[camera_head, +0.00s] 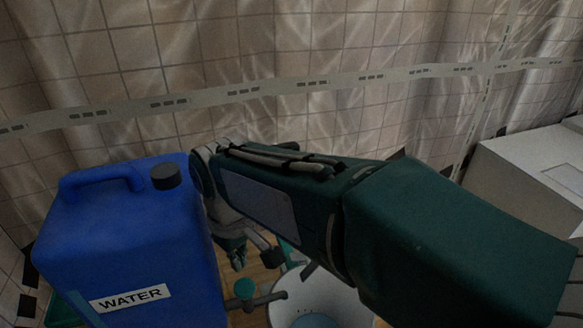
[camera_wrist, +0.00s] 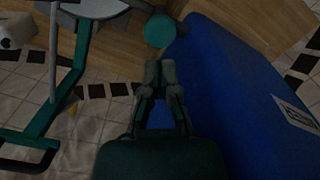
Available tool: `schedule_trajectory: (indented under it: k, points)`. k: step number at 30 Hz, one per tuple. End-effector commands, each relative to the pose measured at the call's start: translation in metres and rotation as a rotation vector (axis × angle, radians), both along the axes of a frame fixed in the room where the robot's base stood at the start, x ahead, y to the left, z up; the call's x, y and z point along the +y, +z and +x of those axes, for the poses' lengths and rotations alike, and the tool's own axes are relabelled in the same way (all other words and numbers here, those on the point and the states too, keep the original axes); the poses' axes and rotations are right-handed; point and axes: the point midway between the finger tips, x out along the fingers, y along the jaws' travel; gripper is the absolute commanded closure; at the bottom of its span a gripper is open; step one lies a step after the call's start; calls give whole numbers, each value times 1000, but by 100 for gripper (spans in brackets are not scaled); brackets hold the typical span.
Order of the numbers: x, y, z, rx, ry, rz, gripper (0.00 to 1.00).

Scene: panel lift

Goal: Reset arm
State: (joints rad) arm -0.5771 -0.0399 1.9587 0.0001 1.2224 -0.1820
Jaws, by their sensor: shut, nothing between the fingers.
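My arm crosses the head view from the lower right, and its gripper (camera_head: 237,256) points down just right of a large blue water container. In the wrist view my gripper (camera_wrist: 160,72) is shut and empty, with its fingertips together. The blue water container (camera_head: 130,240) stands upright with a dark cap, a handle and a label reading WATER. It also fills the right side of the wrist view (camera_wrist: 235,100). My gripper is beside it; I cannot tell whether they touch.
A teal round knob (camera_head: 244,287) sits on a fitting below my gripper and shows ahead of the fingertips in the wrist view (camera_wrist: 159,31). A white round surface (camera_head: 318,298) lies partly behind my arm. A white box (camera_head: 530,175) stands at right.

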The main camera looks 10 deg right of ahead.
Motion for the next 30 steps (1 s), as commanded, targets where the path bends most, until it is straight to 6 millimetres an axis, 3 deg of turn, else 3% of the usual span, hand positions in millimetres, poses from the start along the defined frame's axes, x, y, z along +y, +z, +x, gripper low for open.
schedule_trajectory:
  k: [5,12,19,24,30]
  points:
    - [-26,8,-2,-39,-71,24,100]
    - [-108,22,-22,-191,-331,102,100]
    - [-170,20,-56,-350,-577,156,100]
    - [-196,13,-77,-440,-705,179,100]
    - [-204,10,-83,-470,-748,186,100]
